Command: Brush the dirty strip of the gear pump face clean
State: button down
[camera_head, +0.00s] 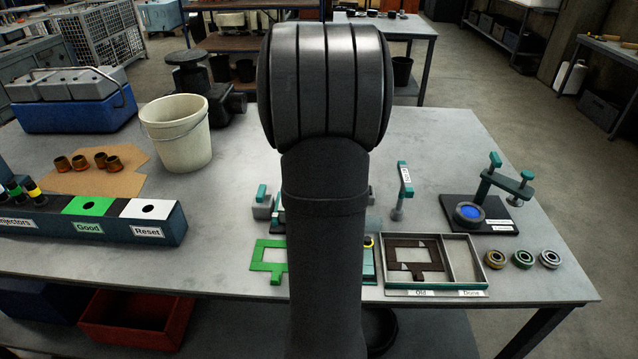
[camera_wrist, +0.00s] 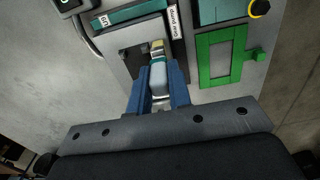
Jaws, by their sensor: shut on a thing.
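In the wrist view my gripper (camera_wrist: 158,82) has its blue fingers closed on the pale blue-grey handle of a brush (camera_wrist: 158,74). A yellowish and metal-coloured tip of the brush points away from my gripper. The tip is over or against a grey fixture (camera_wrist: 118,42) with a teal bar and a white label that seems to read "Gear pump" (camera_wrist: 176,22). A dark patch lies beside the tip; I cannot tell whether it is the dirty strip or a recess, nor whether the tip touches it. In the head view my arm hides my gripper, the brush and most of the pump.
A green gasket frame (camera_head: 268,256) lies beside the pump, also in the wrist view (camera_wrist: 222,58). A tray (camera_head: 465,262) holds a dark gasket (camera_head: 412,258). A stand (camera_head: 480,222) and three rings are at right. A bucket (camera_head: 177,133) and injector rack (camera_head: 150,225) stand left.

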jog(key=shift+a, duration=0.5)
jog(key=shift+a, duration=0.9)
jog(key=shift+a, duration=0.15)
jog(key=shift+a, duration=0.8)
jog(key=shift+a, duration=0.9)
jog(key=shift+d, duration=0.15)
jog(key=shift+d, duration=0.8)
